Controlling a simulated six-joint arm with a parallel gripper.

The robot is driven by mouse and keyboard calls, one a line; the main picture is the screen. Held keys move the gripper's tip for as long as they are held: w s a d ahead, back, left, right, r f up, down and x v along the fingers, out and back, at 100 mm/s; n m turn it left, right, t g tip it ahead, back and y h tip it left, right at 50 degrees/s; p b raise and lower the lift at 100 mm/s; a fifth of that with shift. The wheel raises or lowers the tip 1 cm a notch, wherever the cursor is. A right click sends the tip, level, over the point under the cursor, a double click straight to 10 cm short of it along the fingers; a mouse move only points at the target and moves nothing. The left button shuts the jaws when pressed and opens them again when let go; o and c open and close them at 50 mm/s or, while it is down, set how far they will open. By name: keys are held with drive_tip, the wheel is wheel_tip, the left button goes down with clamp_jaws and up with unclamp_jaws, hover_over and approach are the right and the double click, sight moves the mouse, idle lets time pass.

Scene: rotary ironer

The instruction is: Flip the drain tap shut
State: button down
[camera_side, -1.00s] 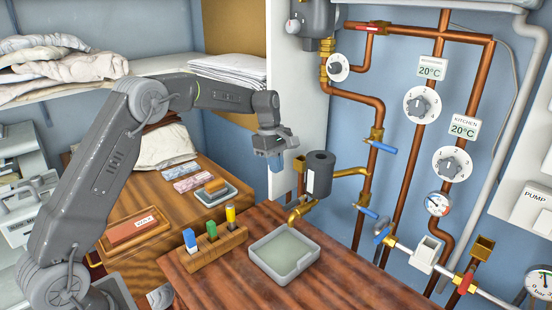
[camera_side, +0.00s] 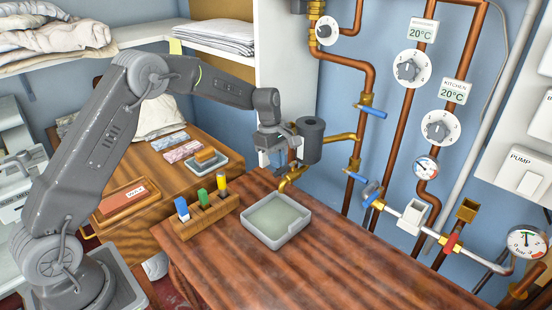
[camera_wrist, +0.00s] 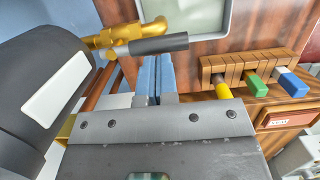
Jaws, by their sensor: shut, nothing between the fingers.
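The drain tap is a brass spout (camera_side: 291,179) low on the dark upright cylinder (camera_side: 311,138), above the far edge of the wooden worktop. In the wrist view the brass tap (camera_wrist: 118,35) has a dark grey lever (camera_wrist: 158,45) pointing right, just beyond my fingertips. My gripper (camera_side: 274,163) is shut and empty, pointing down just left of the tap. Its blue fingers (camera_wrist: 153,77) are together in the wrist view. I cannot tell whether they touch the lever. In the side view the lever is hard to make out near my gripper.
A grey tray (camera_side: 276,222) sits on the worktop below the tap. A wooden block (camera_side: 205,215) with blue, green and yellow pegs stands to its left. Copper pipes (camera_side: 356,145) with blue-handled valves run up the wall at right. The front of the worktop (camera_side: 330,270) is clear.

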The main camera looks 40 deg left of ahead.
drive_tip(key=shift+s+d+n, duration=0.15)
drive_tip(key=shift+d+n, duration=0.35)
drive_tip(key=shift+n, duration=0.5)
drive_tip(key=n, duration=0.1)
drive_tip(key=d+n+t, duration=0.1)
drive_tip(key=n, duration=0.1)
drive_tip(key=shift+s+d, duration=0.1)
drive_tip(key=shift+d, duration=0.05)
drive_tip(key=d+n, duration=0.1)
drive_tip(key=n, duration=0.1)
drive_tip(key=w+d+n, duration=0.1)
drive_tip(key=n, duration=0.1)
drive_tip(key=w+d+n, duration=0.1)
drive_tip(key=d, duration=0.1)
drive_tip(key=shift+w+n+t+y, duration=0.15)
drive_tip(key=shift+n+t+y, duration=0.25)
drive_tip(key=shift+a, duration=0.1)
idle(0.4)
drive_tip(key=shift+w+a, duration=0.3)
drive_tip(key=shift+a, duration=0.35)
